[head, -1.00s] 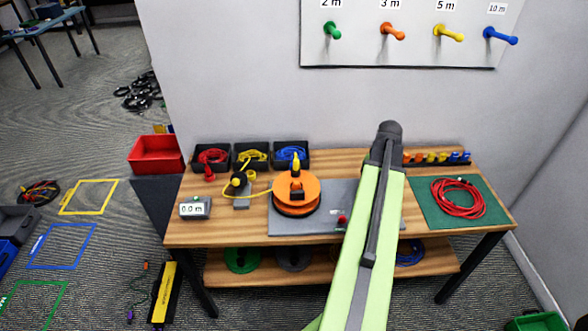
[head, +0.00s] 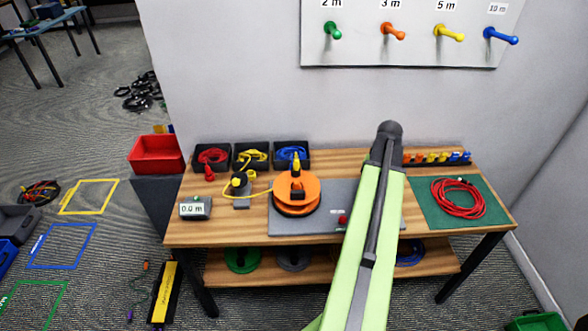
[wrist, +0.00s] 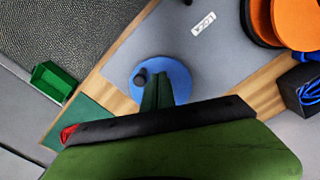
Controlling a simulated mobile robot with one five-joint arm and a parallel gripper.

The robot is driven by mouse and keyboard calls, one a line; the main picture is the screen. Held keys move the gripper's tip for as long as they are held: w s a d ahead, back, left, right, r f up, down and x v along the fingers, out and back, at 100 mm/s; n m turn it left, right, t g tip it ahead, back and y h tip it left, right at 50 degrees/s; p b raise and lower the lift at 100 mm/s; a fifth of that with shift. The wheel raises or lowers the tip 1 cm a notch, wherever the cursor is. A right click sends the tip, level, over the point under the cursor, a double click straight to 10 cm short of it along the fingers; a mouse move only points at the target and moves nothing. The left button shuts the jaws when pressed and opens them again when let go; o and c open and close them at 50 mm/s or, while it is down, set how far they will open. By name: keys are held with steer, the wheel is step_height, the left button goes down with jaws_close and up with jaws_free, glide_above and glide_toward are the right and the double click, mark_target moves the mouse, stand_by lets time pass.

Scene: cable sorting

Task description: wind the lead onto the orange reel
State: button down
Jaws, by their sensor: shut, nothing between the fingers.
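The orange reel (head: 309,192) lies flat on the grey plate, with a yellow knob at its centre. A thin yellow lead (head: 262,193) runs from the black and yellow guide (head: 240,184) to the reel. The reel's edge shows at the top right of the wrist view (wrist: 296,22). My gripper (wrist: 157,78) is shut and empty, over a blue disc (wrist: 180,75) with a dark round knob (wrist: 140,77). I cannot tell whether it touches the disc. In the head view my arm hides the gripper and the disc.
A meter (head: 194,208) reading 0.0 m stands at left. Black bins (head: 253,158) of coiled leads line the back. A red coil (head: 460,200) lies on a green mat (head: 430,215) at right. A red button (head: 343,219) sits on the plate. Pegs (head: 393,29) are on the wall.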

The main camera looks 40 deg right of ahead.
steer(key=shift+f+b, duration=2.9)
steer(key=shift+f, duration=0.05)
steer(key=shift+r, duration=0.1)
